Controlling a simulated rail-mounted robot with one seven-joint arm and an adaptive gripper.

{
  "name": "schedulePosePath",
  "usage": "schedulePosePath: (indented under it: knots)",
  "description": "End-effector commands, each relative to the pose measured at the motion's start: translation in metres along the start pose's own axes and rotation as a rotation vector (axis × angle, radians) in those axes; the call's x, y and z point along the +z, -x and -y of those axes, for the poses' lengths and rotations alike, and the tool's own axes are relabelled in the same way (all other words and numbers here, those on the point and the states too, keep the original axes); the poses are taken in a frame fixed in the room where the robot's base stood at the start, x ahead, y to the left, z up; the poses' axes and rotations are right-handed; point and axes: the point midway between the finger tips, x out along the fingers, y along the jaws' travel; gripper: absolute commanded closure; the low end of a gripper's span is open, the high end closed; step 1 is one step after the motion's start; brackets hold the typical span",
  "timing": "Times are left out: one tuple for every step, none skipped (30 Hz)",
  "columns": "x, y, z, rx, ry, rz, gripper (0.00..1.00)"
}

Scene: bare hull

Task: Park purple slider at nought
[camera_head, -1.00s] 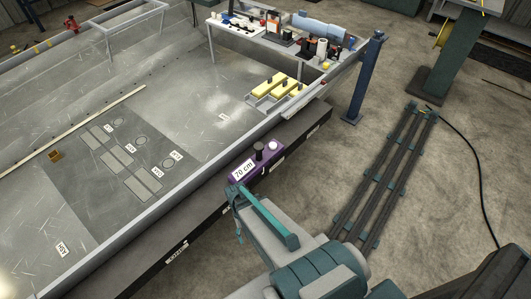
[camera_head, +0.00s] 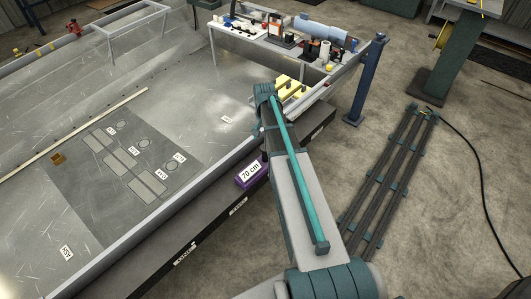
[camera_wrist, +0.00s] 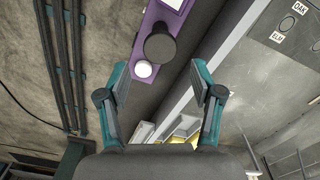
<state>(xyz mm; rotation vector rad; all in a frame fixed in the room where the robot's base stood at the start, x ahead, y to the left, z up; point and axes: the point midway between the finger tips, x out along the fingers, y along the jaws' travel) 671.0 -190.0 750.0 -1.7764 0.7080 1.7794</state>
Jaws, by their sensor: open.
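The purple slider (camera_head: 248,178) sits on the dark beam along the hull's near edge, its plate reading "70 cm". My arm partly covers it in the head view. In the wrist view the purple slider (camera_wrist: 151,18) is at the top middle, with a round black knob (camera_wrist: 160,44) and a white button (camera_wrist: 143,69) on it. My gripper (camera_wrist: 160,78) is open and empty, its two fingers to either side below the knob in the picture, apart from it. In the head view my fingers cannot be made out.
Yellow blocks (camera_head: 290,83) lie in a tray behind my arm. A blue post (camera_head: 366,80) stands to the right. Dark rails (camera_head: 385,180) lie on the open floor. A bench with tools (camera_head: 270,40) is at the back.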

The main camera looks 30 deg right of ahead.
Motion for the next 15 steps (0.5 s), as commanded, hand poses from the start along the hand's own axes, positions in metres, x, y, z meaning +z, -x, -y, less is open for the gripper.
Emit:
schedulePosePath:
  knots:
    - [-0.002, 0.000, 0.000, -0.001, -0.003, -0.001, 0.34]
    - [-0.002, -0.001, 0.000, -0.001, -0.004, -0.001, 0.34]
    - [-0.002, -0.003, 0.000, 0.000, -0.004, -0.001, 0.34]
    - [-0.002, -0.005, 0.000, 0.000, -0.004, 0.000, 0.34]
    - [-0.002, -0.008, 0.000, 0.000, -0.004, 0.000, 0.34]
    - [-0.002, -0.013, 0.000, 0.000, -0.004, 0.000, 0.34]
    - [-0.002, -0.016, 0.000, 0.000, -0.003, 0.000, 0.34]
    - [-0.001, -0.021, 0.000, 0.000, -0.003, 0.001, 0.34]
    - [-0.001, -0.026, 0.000, 0.001, -0.003, 0.001, 0.34]
    - [-0.001, -0.031, 0.000, 0.000, -0.003, 0.001, 0.34]
    - [-0.002, -0.036, 0.000, 0.000, -0.003, 0.001, 0.34]
    - [-0.001, -0.043, 0.000, 0.001, -0.003, 0.002, 0.34]
    - [-0.001, -0.047, 0.000, 0.001, -0.003, 0.001, 0.34]
    - [-0.001, -0.052, 0.000, 0.000, -0.003, 0.001, 0.34]
    - [-0.001, -0.059, 0.000, 0.001, -0.003, 0.001, 0.34]
